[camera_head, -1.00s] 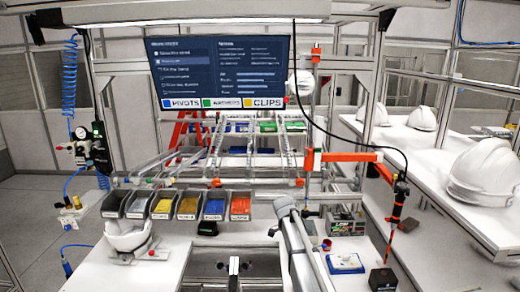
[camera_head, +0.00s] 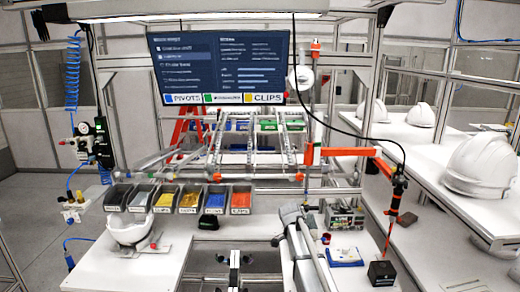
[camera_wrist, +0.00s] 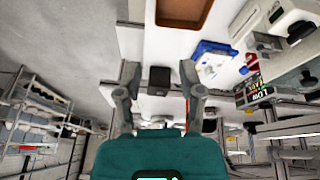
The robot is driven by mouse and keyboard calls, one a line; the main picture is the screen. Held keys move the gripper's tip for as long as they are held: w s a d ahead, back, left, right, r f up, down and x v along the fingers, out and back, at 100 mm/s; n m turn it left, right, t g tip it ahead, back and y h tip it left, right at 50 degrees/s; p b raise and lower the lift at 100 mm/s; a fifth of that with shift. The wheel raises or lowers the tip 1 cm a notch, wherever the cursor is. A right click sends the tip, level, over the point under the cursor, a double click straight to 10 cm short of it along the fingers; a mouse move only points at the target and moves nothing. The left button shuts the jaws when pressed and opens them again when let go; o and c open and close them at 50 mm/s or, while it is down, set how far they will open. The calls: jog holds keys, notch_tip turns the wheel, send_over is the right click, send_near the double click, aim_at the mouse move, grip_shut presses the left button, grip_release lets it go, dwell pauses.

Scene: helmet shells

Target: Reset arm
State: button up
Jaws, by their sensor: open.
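My gripper (camera_wrist: 160,88) shows in the wrist view with its two grey fingers spread apart and nothing held between them. A dark block (camera_wrist: 158,80) appears in the gap between the fingers, on the white surface beyond; I cannot tell how far off it is. In the head view my grey arm (camera_head: 305,250) reaches over the bench right of centre. I cannot make out its gripper clearly there.
A white helmet shell (camera_head: 128,230) sits on a fixture at the bench's left. Several part bins (camera_head: 190,200) line its back. An orange jointed arm (camera_head: 345,152) overhangs there. Helmets (camera_head: 482,165) stand on the side bench.

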jog(key=s+f+n+y+b, duration=0.1)
jog(key=s+f+n+b, duration=0.2)
jog(key=s, duration=0.5)
jog(key=s+f+n+y+b, duration=0.1)
jog(key=s+f+n+b, duration=0.3)
jog(key=s+n, duration=0.3)
jog(key=s+f+n+y+b, duration=0.2)
jog(key=s+f+n+b, duration=0.2)
jog(key=s, duration=0.6)
notch_tip(320, 180, down, 2)
jog(key=shift+s+d+n, duration=0.15)
jog(key=shift+s+n, duration=0.25)
jog(key=shift+n, duration=0.5)
dwell(0.4)
